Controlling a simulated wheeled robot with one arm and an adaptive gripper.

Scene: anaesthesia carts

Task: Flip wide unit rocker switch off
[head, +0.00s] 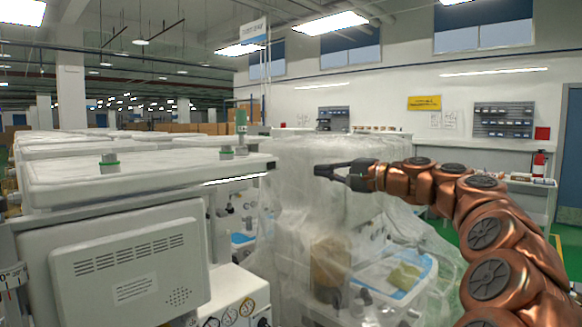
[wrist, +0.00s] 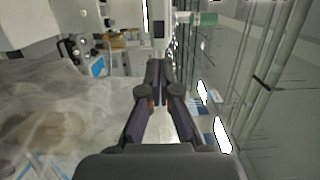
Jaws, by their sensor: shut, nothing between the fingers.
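A wide white anaesthesia unit (head: 110,185) stands at the left in the head view, with a flat top shelf and a lit strip along its front edge. A small dark piece (head: 271,165) sits at the right end of that edge; it looks like the rocker switch, but which side is pressed cannot be told. In the wrist view a dark rectangle on a white end (wrist: 159,29) shows just beyond the fingertips. My gripper (head: 317,171) is shut and empty, to the right of the shelf end, pointing left at it. In the wrist view my gripper's fingers (wrist: 157,66) meet, apart from the dark rectangle.
A unit under clear plastic sheeting (head: 315,230) stands below and behind my gripper. A grey monitor back (head: 130,265) fills the left front. A green-ended fitting (head: 241,122) rises above the shelf near its right end.

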